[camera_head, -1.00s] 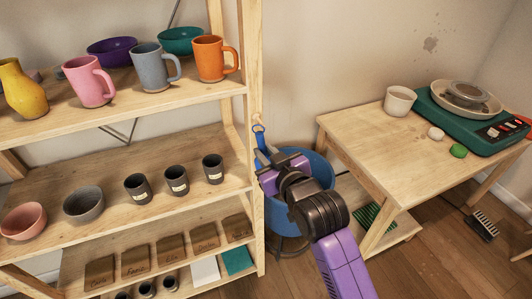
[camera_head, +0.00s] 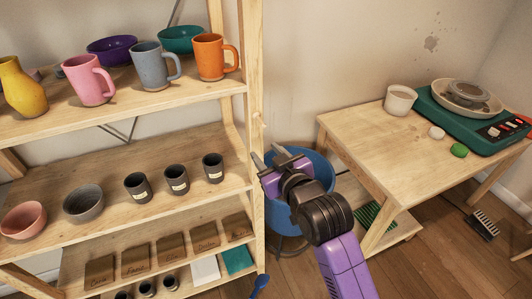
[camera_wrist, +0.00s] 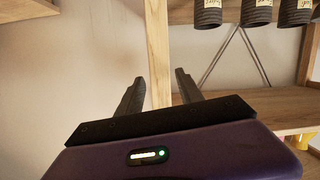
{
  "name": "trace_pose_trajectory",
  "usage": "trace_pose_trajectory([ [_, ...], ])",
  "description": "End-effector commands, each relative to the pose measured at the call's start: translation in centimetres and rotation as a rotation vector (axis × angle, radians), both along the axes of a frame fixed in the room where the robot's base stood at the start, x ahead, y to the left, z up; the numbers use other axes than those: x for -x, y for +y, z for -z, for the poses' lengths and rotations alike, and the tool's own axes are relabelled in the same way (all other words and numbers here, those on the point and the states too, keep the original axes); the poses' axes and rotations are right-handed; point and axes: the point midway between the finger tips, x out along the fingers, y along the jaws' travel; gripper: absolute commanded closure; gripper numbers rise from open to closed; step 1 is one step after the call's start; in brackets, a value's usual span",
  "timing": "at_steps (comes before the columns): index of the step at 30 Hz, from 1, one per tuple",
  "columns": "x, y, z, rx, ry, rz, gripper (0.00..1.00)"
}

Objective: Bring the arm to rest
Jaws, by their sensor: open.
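My gripper (camera_head: 267,155) is open and empty beside the shelf's right front post, in front of the blue bucket (camera_head: 312,165). In the wrist view, its two fingers (camera_wrist: 159,90) stand apart with nothing between them, and the shelf post shows behind them. A blue tool (camera_head: 260,286) is low in the head view, by the foot of the shelf and apart from my gripper. Whether it lies on the floor or is still falling I cannot tell.
The wooden shelf (camera_head: 130,110) at left holds mugs, bowls, dark cups and wooden blocks. At right, a wooden table (camera_head: 370,130) bears a white cup (camera_head: 400,99) and a green pottery wheel (camera_head: 470,125). A brush (camera_head: 482,226) lies on the floor.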

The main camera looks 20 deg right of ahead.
Motion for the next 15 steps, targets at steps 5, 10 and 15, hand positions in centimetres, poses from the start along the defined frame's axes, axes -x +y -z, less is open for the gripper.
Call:
trace_pose_trajectory([
  [5, 2.9, 0.0, -0.5, -0.005, 0.0, 0.001, 0.57],
  [10, 5.3, -0.1, -1.2, -0.002, 0.0, 0.0, 0.57],
  [15, 6.4, -0.1, -1.5, -0.002, 0.001, 0.0, 0.57],
])
